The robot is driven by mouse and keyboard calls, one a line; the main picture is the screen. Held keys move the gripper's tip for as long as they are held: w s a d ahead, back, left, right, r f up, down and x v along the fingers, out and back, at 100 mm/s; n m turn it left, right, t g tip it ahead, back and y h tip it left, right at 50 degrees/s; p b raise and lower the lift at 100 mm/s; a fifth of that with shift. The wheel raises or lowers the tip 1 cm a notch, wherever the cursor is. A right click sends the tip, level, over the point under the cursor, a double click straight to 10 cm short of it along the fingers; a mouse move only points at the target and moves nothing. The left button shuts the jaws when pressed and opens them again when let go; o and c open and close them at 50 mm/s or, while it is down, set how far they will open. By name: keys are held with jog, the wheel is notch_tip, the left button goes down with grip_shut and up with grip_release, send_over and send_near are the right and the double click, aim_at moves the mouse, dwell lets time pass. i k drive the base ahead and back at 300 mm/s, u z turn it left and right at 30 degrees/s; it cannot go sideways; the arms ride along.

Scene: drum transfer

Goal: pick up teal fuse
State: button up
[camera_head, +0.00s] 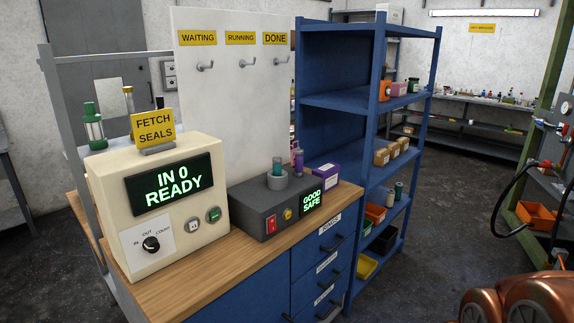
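A small teal cylinder (276,168), which looks like the teal fuse, stands upright in a round grey socket on top of a dark grey tester box (268,207). The box's screen reads "GOOD SAFE". A purple cylinder (298,163) stands just right of the teal one. A clear tube with green caps (93,127) stands behind the cream machine at left. Another teal-green cylinder (398,190) stands on a blue shelf. My gripper is not in view.
The cream machine (160,205) reads "IN 0 READY" and stands left of the tester on the wooden bench (180,298). A purple box (324,175) sits behind right. A blue shelf unit (345,104) stands beyond the bench. Rounded copper-coloured shapes (525,300) fill the lower right corner.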

aim_at(277, 161)
jog(key=u, duration=0.35)
jog(key=i, duration=0.8)
jog(key=u, duration=1)
jog(key=i, duration=0.5)
jog(key=u, duration=0.45)
